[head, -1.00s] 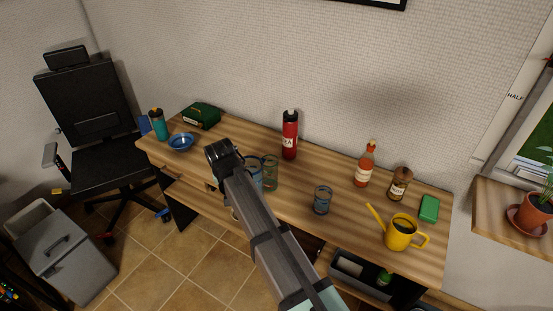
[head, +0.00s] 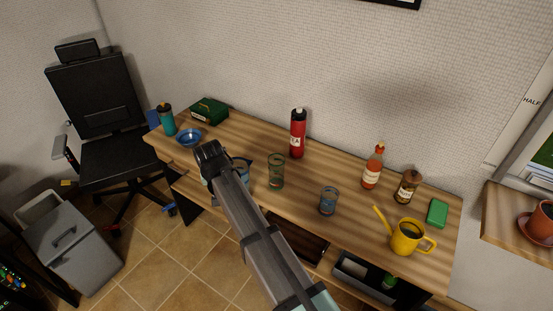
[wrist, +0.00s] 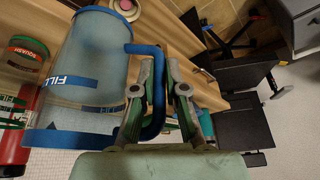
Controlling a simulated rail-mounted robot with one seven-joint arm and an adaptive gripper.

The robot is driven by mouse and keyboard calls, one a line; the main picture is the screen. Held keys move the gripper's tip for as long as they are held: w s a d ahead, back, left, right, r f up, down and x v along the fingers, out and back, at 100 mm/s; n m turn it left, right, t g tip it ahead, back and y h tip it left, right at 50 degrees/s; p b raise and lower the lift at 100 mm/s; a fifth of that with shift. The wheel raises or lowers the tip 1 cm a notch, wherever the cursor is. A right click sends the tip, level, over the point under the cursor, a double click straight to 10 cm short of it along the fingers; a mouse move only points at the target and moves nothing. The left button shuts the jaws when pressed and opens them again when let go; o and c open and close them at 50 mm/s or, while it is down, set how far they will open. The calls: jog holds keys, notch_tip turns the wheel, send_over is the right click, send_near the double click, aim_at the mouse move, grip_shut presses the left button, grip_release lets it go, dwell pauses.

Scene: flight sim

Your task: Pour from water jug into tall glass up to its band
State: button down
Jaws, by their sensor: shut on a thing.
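My gripper (wrist: 160,95) is shut on the blue handle (wrist: 157,85) of the water jug (wrist: 95,60), a translucent vessel with blue edges and FILL lettering. In the head view my arm hides most of the jug; a bluish part (head: 244,167) shows right of the arm. The jug is above or near the desk's front edge; its height and exact tilt are unclear. The tall glass (head: 276,172), greenish and clear, stands upright on the desk, right of the jug and apart from it. Its band and water level are too small to read.
A shorter blue-banded glass (head: 328,202) stands farther right, near a yellow watering can (head: 405,238). A red bottle (head: 298,135) stands behind the tall glass. An orange bottle (head: 372,168) and brown bottle (head: 407,187) stand at right. A blue bowl (head: 188,137) sits left.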

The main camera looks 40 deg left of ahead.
aim_at(238, 165)
jog(key=shift+w+d+r+m+g+y, duration=0.3)
jog(key=shift+w+r+g, duration=0.2)
jog(key=shift+r+g, duration=0.3)
jog(key=shift+w+d+r+m+g+y, duration=0.15)
jog(key=shift+w+r+g+y, duration=0.35)
jog(key=shift+r, duration=0.4)
jog(key=shift+w+d+r+g+y, duration=0.2)
jog(key=shift+w+r+g, duration=0.2)
jog(key=shift+r, duration=0.2)
jog(key=shift+w+d+r+g+y, duration=0.15)
jog(key=shift+w+r+g, duration=0.25)
jog(key=shift+r, duration=0.2)
jog(key=shift+w+d+r+g+y, duration=0.2)
jog(key=shift+w+r+g, duration=0.1)
jog(key=shift+r+g, duration=0.25)
jog(key=shift+w+r+m, duration=0.1)
jog(key=shift+m, duration=0.15)
jog(key=shift+w+d+r, duration=0.15)
jog(key=shift+r, duration=0.05)
jog(key=shift+w+r+g+p, duration=0.15)
jog(key=shift+r+g+p, duration=0.05)
jog(key=shift+g+p, duration=0.1)
